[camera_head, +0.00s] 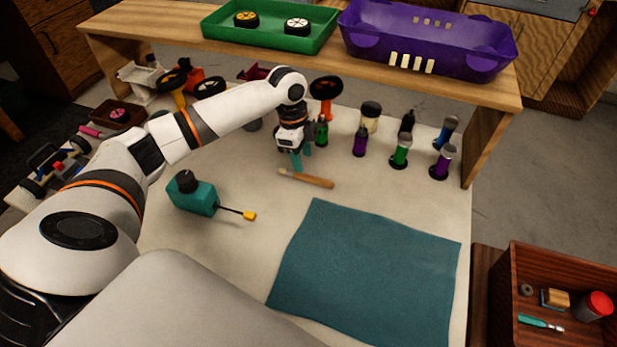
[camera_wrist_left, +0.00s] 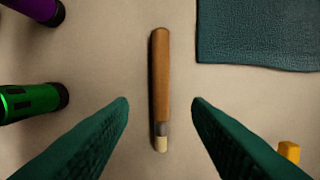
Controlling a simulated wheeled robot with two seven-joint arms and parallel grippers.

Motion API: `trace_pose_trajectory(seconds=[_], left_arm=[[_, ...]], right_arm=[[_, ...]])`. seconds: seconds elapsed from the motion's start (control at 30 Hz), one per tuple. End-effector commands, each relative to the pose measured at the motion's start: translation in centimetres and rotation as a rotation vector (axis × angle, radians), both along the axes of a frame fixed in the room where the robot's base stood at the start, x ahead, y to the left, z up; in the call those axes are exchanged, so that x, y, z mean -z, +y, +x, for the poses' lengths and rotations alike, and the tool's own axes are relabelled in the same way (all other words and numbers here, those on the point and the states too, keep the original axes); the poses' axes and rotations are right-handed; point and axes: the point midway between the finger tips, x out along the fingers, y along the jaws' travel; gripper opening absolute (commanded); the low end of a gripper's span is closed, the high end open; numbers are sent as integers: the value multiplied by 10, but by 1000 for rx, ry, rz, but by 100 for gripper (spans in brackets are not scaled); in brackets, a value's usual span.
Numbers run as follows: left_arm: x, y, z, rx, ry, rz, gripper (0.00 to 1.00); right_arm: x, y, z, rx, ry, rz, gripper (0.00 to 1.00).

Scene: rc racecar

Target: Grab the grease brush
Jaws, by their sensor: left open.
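The grease brush (camera_head: 308,178) lies flat on the light tabletop, with a brown wooden handle and a pale tip at its left end. In the left wrist view the brush (camera_wrist_left: 161,85) stands lengthwise near the middle, its pale tip toward the bottom. My left gripper (camera_head: 298,162) is above the brush near its pale end, pointing down. In the left wrist view its green fingers (camera_wrist_left: 160,105) are open, one on each side of the brush and apart from it. My right gripper is not in view.
A teal mat (camera_head: 370,270) lies in front of the brush. A teal power tool (camera_head: 195,195) with a yellow tip is at the left. Several green and purple shock absorbers (camera_head: 400,150) stand to the right. A wooden shelf (camera_head: 300,68) spans the back.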

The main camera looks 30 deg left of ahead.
Motion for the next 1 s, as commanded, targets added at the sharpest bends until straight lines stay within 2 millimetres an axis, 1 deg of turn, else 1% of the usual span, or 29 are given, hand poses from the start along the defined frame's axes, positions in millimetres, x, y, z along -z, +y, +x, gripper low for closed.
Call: trace_pose_trajectory(seconds=[0.17,0.3,0.43,0.53,0.73,0.77,1.0], left_arm=[[13,-1,-1,-1,3,1,45],[35,-4,-1,-2,3,-1,45],[51,-6,0,-1,1,2,45],[57,-7,0,0,0,2,45],[57,-7,0,1,-2,1,45],[57,-7,0,1,-2,2,41],[57,-7,0,0,0,2,2]], right_arm=[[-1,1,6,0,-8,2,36],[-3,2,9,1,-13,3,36],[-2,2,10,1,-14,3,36],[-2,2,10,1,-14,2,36],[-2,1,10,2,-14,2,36],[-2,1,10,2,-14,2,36],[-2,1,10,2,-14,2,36]])
